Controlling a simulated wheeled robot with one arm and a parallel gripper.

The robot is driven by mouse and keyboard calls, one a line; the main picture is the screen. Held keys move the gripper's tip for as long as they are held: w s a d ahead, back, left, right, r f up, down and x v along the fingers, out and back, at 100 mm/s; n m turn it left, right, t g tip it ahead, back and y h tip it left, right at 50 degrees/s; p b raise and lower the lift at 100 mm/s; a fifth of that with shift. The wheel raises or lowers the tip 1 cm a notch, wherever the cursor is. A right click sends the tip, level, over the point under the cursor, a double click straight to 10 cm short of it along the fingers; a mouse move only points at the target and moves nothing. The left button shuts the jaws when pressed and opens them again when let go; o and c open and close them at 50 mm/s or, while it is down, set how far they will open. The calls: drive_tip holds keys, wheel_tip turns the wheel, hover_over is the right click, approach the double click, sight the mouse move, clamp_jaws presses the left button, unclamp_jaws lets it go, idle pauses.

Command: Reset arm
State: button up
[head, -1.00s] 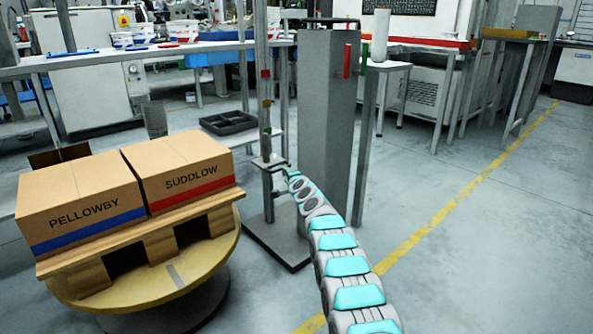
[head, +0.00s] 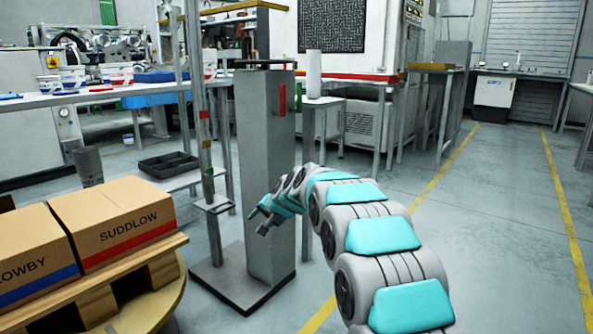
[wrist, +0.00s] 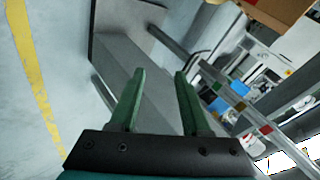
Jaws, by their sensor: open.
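My gripper (head: 258,222) is at the end of my grey and turquoise arm, in front of the grey column of the stand in the head view. In the wrist view its two green fingers (wrist: 157,90) are apart, with nothing between them but the grey column behind. The grey column (head: 262,170) stands on a dark base plate and carries a red strip on its side. I cannot tell how far the fingers are from the column.
Boxes marked SUDDLOW (head: 118,222) and PELLOWBY (head: 28,262), the latter partly cut off, sit on a wooden pallet (head: 150,268) at the left. A black tray (head: 168,164) lies on a low shelf. Open floor with yellow lines (head: 470,240) lies to the right.

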drive_tip(key=s+d+f+n+g+h, duration=0.25)
drive_tip(key=s+d, duration=0.65)
drive_tip(key=s, duration=1.1)
drive_tip(key=s+d+f+n+g+h, duration=0.15)
drive_tip(key=s+d+g, duration=0.45)
drive_tip(key=s, duration=1.4)
drive_tip(key=s+d+f+n+g+h, duration=0.1)
drive_tip(key=s+d+h, duration=0.1)
drive_tip(key=s+d, duration=1.35)
drive_tip(key=s+a+r+p, duration=0.2)
drive_tip(key=r+p, duration=0.4)
drive_tip(key=s+a+r+p, duration=0.2)
drive_tip(key=r+p, duration=0.5)
drive_tip(key=shift+s+a+p, duration=0.2)
drive_tip(key=shift+a+p, duration=0.05)
drive_tip(key=shift+p, duration=0.05)
